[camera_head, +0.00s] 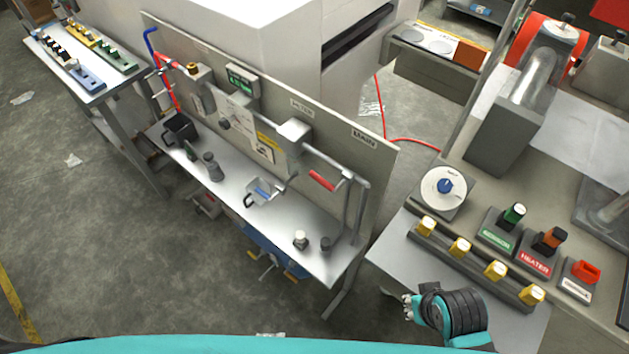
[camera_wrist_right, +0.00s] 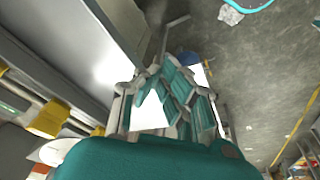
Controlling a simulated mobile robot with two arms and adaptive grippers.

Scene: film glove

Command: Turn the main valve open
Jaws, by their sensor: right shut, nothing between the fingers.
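A pipe run is mounted on the upright panel (camera_head: 377,165) of the steel bench in the head view. A red lever (camera_head: 322,180) sits on the pipe near the panel's right end. Red piping (camera_head: 168,82) and a blue handle (camera_head: 151,40) stand at the left end, near a brass-coloured fitting (camera_head: 193,69). My right gripper (camera_head: 408,306) is shut and empty, right of the bench and well apart from the pipes. Its teal fingers (camera_wrist_right: 180,95) fill the right wrist view's middle. My left gripper is out of view.
The bench top (camera_head: 225,190) holds several small items and a jug (camera_head: 262,193). A control console with a white dial (camera_head: 444,190) and yellow knobs (camera_head: 460,247) stands near my right gripper. A red hose (camera_head: 412,141) lies behind the panel.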

